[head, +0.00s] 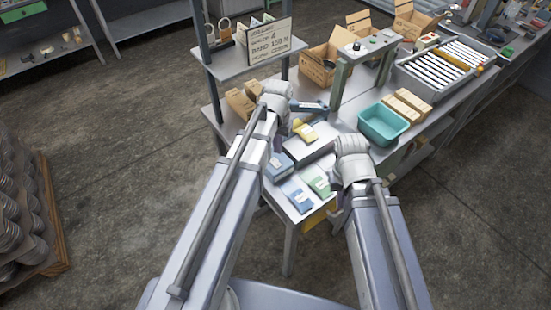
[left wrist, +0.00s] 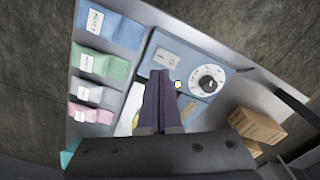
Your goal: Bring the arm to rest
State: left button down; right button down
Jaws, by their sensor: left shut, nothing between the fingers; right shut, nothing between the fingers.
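My left arm reaches in from the left in the head view, its pale wrist over the back left of the workbench. In the left wrist view my left gripper (left wrist: 160,76) is shut with nothing between its dark fingers. It is in front of a blue device with a dial (left wrist: 198,72); I cannot tell the gap between them. My right arm reaches in from the lower right in the head view. My right gripper (head: 337,170) is shut and empty over the bench's near part, its fingers mostly hidden by the wrist.
Small blue (head: 300,200) and green (head: 318,184) packets lie on the workbench's near end. A teal bin (head: 383,124), brown boxes (head: 408,103) and a tray of white rods (head: 440,68) are to the right. A sign (head: 270,41) and posts rise at the back.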

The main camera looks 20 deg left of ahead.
pick_arm(q)
jog(key=shift+s+d+f, duration=0.1)
jog(key=shift+f, duration=0.05)
jog(key=s+d+f+b, duration=0.2)
jog(key=s+d, duration=0.1)
jog(key=s, duration=0.1)
jog(key=s+d+f+m+b, duration=0.1)
jog(key=s+d+f+b, duration=0.1)
jog(key=s+d, duration=0.2)
jog(key=s+d+f+m+y+b, duration=0.1)
jog(key=s+d+f+b, duration=0.1)
jog(key=s, duration=0.4)
jog(key=shift+s+d+f+b, duration=0.1)
jog(key=shift+d+f+b, duration=0.25)
jog(key=shift+d+b, duration=0.3)
jog(key=c, duration=1.6)
grip_release()
